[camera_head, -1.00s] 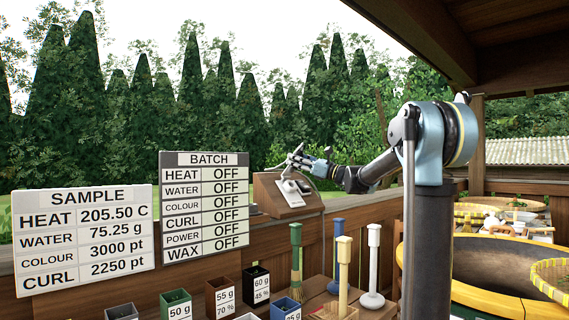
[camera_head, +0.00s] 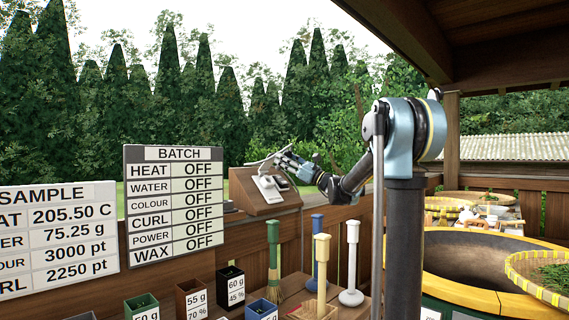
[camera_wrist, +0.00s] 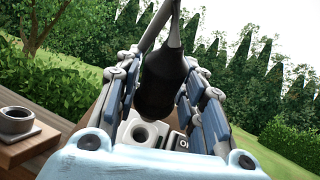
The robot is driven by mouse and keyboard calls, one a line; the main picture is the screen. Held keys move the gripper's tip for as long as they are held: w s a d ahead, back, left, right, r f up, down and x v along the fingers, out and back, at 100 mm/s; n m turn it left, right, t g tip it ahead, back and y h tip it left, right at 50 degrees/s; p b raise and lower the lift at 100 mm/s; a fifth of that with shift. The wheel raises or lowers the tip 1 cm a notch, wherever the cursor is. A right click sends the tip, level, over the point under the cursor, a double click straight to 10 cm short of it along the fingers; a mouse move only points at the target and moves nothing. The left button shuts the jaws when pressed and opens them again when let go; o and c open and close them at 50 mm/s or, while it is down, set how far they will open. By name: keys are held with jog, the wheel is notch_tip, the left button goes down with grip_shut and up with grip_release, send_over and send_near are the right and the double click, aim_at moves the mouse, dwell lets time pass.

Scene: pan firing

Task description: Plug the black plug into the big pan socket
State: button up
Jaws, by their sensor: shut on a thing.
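The black plug (camera_wrist: 160,85) is held between the two fingers of my gripper (camera_wrist: 162,74) in the wrist view, with a cable rising from its top. Below it in that view are a white round socket (camera_wrist: 145,132) and a smaller grey-and-dark socket (camera_wrist: 178,142). Which one is the big pan's I cannot tell. In the head view my gripper (camera_head: 287,164) is close over the sloped wooden socket box (camera_head: 262,203), which bears white fittings (camera_head: 266,184). The plug's contact end is hidden, so whether it touches a socket I cannot tell.
The BATCH board (camera_head: 174,204) left of the box reads OFF in every row. A big yellow-rimmed pan (camera_head: 480,299) stands at the right. Brushes and stands, including a white stand (camera_head: 352,260), and small labelled boxes fill the front. A grey cup (camera_wrist: 16,120) sits on the wooden ledge.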

aim_at(278, 169)
jog(key=shift+f, duration=0.1)
jog(key=shift+w+a+f, duration=0.4)
jog(key=shift+a+f, duration=0.15)
jog(key=shift+f, duration=0.1)
jog(key=shift+w+a+f, duration=0.45)
jog(key=shift+a+f, duration=0.05)
jog(key=shift+f, duration=0.2)
jog(key=shift+w+a+f, duration=0.4)
jog(key=shift+a+f, duration=0.15)
jog(key=shift+f, duration=0.1)
jog(key=shift+w+a+f, duration=0.45)
jog(key=shift+a+f, duration=0.05)
jog(key=shift+f, duration=0.2)
jog(key=shift+w+a+f, duration=0.45)
jog(key=shift+a+f, duration=0.05)
jog(key=shift+f, duration=0.15)
dwell(1.2)
jog(key=o, duration=1.2)
jog(key=shift+c, duration=0.2)
jog(key=shift+s+d+f, duration=0.1)
jog(key=shift+d+f, duration=0.15)
jog(key=shift+d, duration=0.1)
jog(key=s+d, duration=0.5)
jog(key=d, duration=0.6)
jog(key=shift+d+f, duration=0.1)
